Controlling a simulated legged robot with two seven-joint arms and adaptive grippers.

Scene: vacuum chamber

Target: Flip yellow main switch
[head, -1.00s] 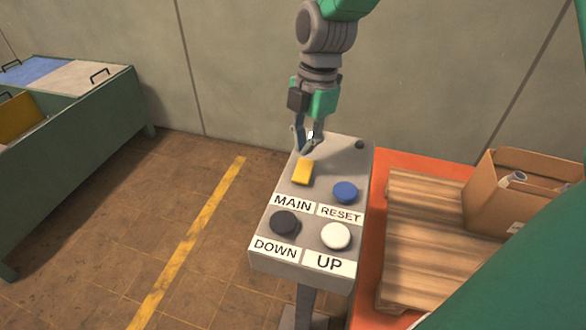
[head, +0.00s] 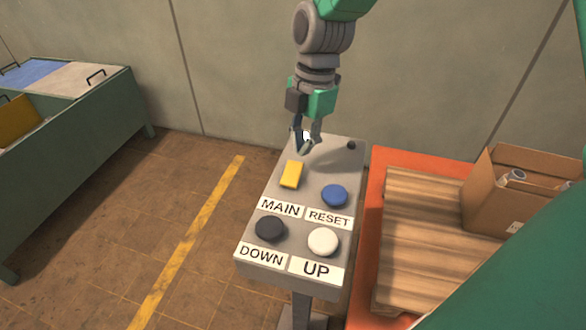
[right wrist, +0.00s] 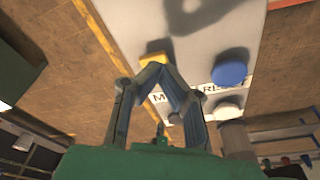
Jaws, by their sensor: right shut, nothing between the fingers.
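The yellow main switch (head: 291,174) sits on the sloped grey control panel (head: 314,174), above the label MAIN. It is a raised yellow block, tilted on the panel face. My right gripper (head: 305,151) is shut and empty, just beyond the switch at the panel's far end. In the right wrist view the closed fingertips (right wrist: 158,72) overlap the lower edge of the yellow switch (right wrist: 153,59). I cannot tell whether they touch it. My left gripper is not in view.
A blue RESET button (head: 334,195), a black DOWN button (head: 270,228) and a white UP button (head: 323,241) share the panel. A wooden pallet (head: 420,230) with a cardboard box (head: 490,195) stands right. A green bin (head: 90,150) stands left. Open floor lies between.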

